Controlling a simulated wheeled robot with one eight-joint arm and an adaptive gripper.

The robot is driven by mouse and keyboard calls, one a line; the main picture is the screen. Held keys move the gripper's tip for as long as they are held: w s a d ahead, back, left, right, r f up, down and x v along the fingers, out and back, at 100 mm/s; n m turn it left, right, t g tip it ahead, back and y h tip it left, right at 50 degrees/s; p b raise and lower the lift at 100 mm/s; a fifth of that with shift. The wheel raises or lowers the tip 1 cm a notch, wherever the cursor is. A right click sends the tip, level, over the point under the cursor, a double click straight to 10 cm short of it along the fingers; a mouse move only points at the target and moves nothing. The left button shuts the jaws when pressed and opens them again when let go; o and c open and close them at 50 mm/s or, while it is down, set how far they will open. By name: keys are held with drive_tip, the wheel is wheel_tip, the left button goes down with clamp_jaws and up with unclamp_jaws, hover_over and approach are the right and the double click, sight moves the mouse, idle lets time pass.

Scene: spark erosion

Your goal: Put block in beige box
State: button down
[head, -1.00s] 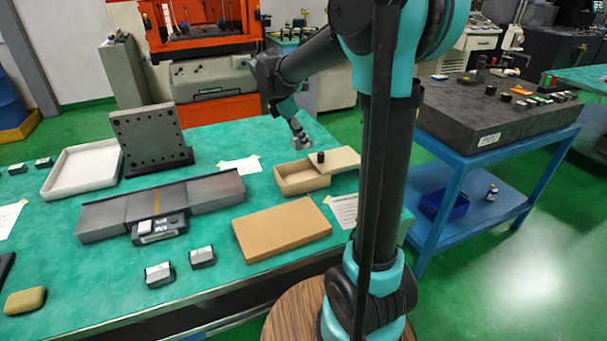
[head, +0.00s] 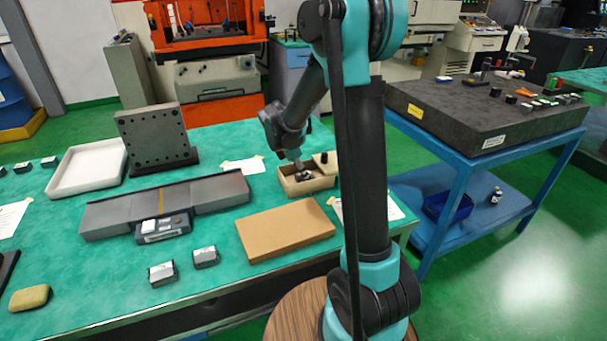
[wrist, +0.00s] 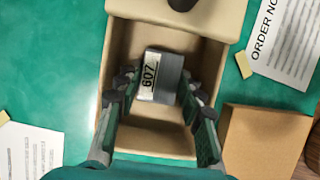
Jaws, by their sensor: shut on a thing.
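The beige box (head: 293,188) stands open on the green table, right of centre in the head view, and it fills the middle of the wrist view (wrist: 112,60). A lid with a black knob (head: 326,157) covers its far end. My gripper (head: 302,175) points down into the open part. In the wrist view my gripper (wrist: 160,88) is shut on a grey metal block (wrist: 172,79) with a white label reading "607". The block is within the box walls. Whether it touches the box floor I cannot tell.
A flat tan slab (head: 285,230) lies in front of the box. A long grey fixture (head: 100,215) and an upright drilled plate (head: 152,135) stand to the left. Two small labelled blocks (head: 205,257) sit near the front edge. Taped papers lie beside the box.

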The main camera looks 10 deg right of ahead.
drive_tip(key=c, duration=1)
unclamp_jaws()
drive_tip(key=shift+f, duration=0.1)
drive_tip(key=shift+o, duration=0.2)
drive_tip(key=v, duration=1.2)
drive_tip(key=shift+d, duration=0.1)
